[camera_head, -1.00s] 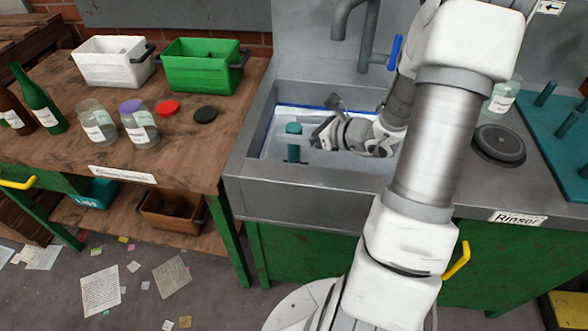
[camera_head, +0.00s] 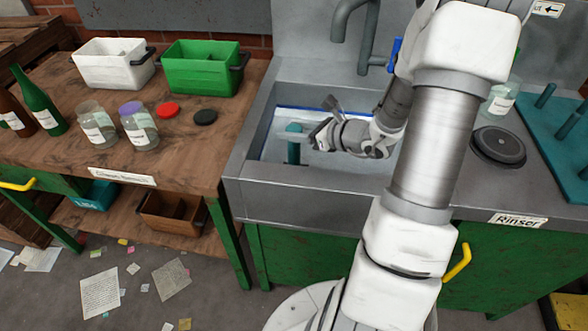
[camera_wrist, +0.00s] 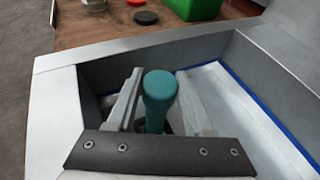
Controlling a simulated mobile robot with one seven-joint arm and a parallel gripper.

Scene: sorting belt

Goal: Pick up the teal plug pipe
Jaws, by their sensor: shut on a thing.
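The teal plug pipe (camera_head: 293,151) stands upright in the grey sink (camera_head: 246,200), left of my wrist. My gripper (camera_head: 306,137) reaches into the sink from the right and is shut on the pipe's upper part. In the wrist view, the pipe's rounded teal top (camera_wrist: 160,88) sits between the two pale fingers of my gripper (camera_wrist: 158,100). The pipe's lower end is hidden behind the gripper's dark bar in the wrist view.
The sink walls surround the gripper closely. A grey tap (camera_head: 368,35) with a blue handle (camera_head: 394,54) stands behind. The wooden table (camera_head: 170,165) at left holds jars, bottles, lids, a white bin (camera_head: 113,70) and a green bin (camera_head: 201,75). A round black lid (camera_head: 498,146) lies at right.

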